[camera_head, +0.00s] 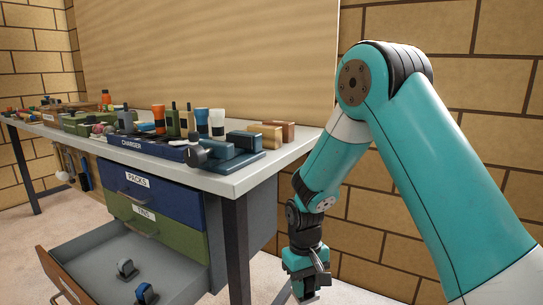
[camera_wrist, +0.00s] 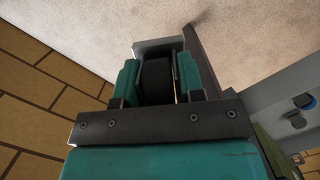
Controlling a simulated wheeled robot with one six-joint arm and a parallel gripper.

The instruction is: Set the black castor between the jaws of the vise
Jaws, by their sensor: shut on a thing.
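My gripper (camera_head: 307,272) hangs low in the head view, to the right of the bench and below its top. The wrist view shows my gripper (camera_wrist: 158,72) shut on the black castor (camera_wrist: 155,84). Its dark wheel is between the teal fingers, with a pale grey plate beyond. In the head view the castor is mostly hidden by the gripper. The blue vise (camera_head: 225,150) sits at the near corner of the bench top, with a grey round handle end toward the front. The gap between its jaws is hard to make out.
The bench top (camera_head: 262,182) is crowded with tools, bottles, blocks and a charger (camera_head: 150,149). An open lower drawer (camera_head: 85,259) holds a grey castor (camera_head: 126,268) and a blue castor (camera_head: 146,293). A bench leg (camera_head: 236,250) stands left of my gripper. A brick wall is behind.

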